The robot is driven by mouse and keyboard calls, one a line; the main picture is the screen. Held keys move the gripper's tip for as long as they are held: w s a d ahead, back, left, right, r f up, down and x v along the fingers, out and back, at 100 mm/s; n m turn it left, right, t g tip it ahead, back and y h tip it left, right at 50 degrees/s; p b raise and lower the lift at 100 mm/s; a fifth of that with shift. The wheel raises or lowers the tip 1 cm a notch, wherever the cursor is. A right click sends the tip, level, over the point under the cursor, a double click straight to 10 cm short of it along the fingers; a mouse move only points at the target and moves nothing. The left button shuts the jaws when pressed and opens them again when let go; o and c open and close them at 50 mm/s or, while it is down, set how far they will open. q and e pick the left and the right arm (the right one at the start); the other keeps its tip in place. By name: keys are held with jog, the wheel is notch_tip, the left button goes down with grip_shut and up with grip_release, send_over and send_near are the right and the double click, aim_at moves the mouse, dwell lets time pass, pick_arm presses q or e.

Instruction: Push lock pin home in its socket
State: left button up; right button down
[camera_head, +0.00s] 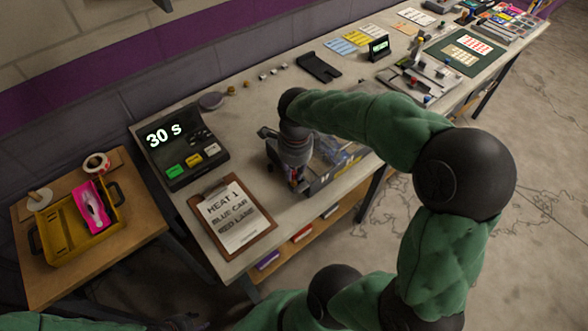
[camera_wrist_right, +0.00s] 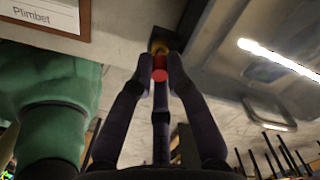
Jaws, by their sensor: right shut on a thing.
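My right gripper (camera_head: 296,180) points down at the near edge of the dark grey frame (camera_head: 320,183) on the bench. In the right wrist view its fingers (camera_wrist_right: 160,64) are closed around a small red piece, which I take for the lock pin (camera_wrist_right: 160,75). Just beyond the fingertips a yellow ring (camera_wrist_right: 158,46) sits at a dark block, probably the socket. The fingers hide much of the pin, so I cannot tell how deep it sits. Part of my left arm shows at the bottom left of the head view; its gripper's state is unclear.
A clipboard (camera_head: 232,217) reading "HEAT 1" lies left of the frame. A timer box (camera_head: 180,150) showing "30 s" stands behind it. A yellow tray (camera_head: 48,240) with a pink car (camera_head: 93,207) is on a side table. A black holder (camera_head: 319,67) lies farther back.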

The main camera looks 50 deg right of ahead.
aim_at(295, 172)
jog(key=shift+f, duration=0.4)
jog(key=c, duration=1.1)
grip_release()
jog(key=shift+c, duration=0.2)
jog(key=shift+r, duration=0.1)
notch_tip(295, 172, up, 12)
jog(key=shift+s, duration=0.15)
jog(key=shift+d, duration=0.1)
